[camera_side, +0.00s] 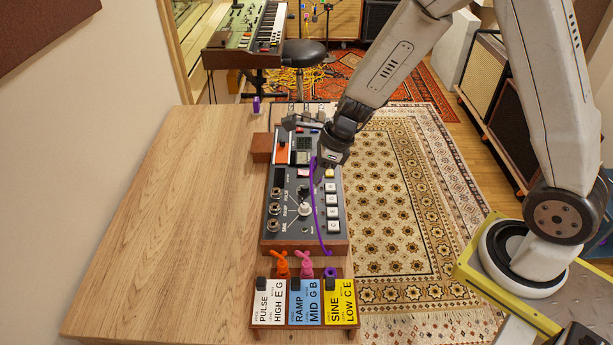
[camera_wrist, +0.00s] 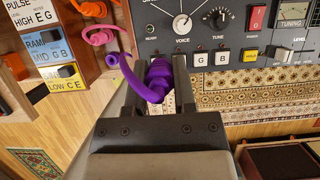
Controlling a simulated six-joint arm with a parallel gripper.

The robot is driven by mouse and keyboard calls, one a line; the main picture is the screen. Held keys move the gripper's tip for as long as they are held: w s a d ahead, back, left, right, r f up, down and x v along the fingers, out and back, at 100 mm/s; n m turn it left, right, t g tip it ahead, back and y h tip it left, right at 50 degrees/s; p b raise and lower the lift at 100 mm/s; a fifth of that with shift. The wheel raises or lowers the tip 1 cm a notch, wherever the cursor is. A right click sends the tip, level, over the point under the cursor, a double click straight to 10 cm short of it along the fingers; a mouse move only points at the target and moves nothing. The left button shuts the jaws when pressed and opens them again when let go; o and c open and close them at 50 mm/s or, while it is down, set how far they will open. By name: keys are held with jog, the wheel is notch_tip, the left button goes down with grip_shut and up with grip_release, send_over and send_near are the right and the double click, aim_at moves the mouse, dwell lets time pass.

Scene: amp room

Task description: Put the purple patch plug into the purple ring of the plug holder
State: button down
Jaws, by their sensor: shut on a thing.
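My gripper (camera_side: 318,174) is shut on the purple patch plug (camera_wrist: 157,80), above the synth panel. In the wrist view the plug sits between the two fingers (camera_wrist: 157,92), with its purple cable curving up to the left. In the side view the cable (camera_side: 320,215) hangs toward the plug holder. The plug holder (camera_side: 306,326) stands at the table's front, with white, blue and yellow labels. Its purple ring (camera_side: 330,272) is behind the yellow label and also shows in the wrist view (camera_wrist: 111,59). The plug's tip is hidden in the side view.
An orange plug (camera_side: 281,264) and a pink plug (camera_side: 307,264) stand at the holder. The synth (camera_side: 333,238) with knobs, jacks and buttons lies behind the holder. A small purple object (camera_side: 257,105) is at the table's far edge. The wooden table (camera_side: 165,220) is clear on the left.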

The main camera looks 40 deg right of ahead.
jog(key=shift+a, duration=0.1)
dwell(0.6)
jog(key=s+a+f+n+g, duration=0.2)
jog(key=s+a+f+n, duration=0.1)
jog(key=s+n, duration=0.3)
jog(key=s+a+f+n+g+y, duration=0.1)
jog(key=s+a+f+n+g, duration=0.1)
jog(key=s+a+f+n, duration=0.2)
notch_tip(320, 180, down, 2)
jog(key=shift+s+f+n, duration=0.15)
jog(key=shift+s+n, duration=0.7)
jog(key=shift+n, duration=0.15)
jog(key=shift+f, duration=0.2)
jog(key=shift+f, duration=1.9)
jog(key=shift+f, duration=1.45)
dwell(1.6)
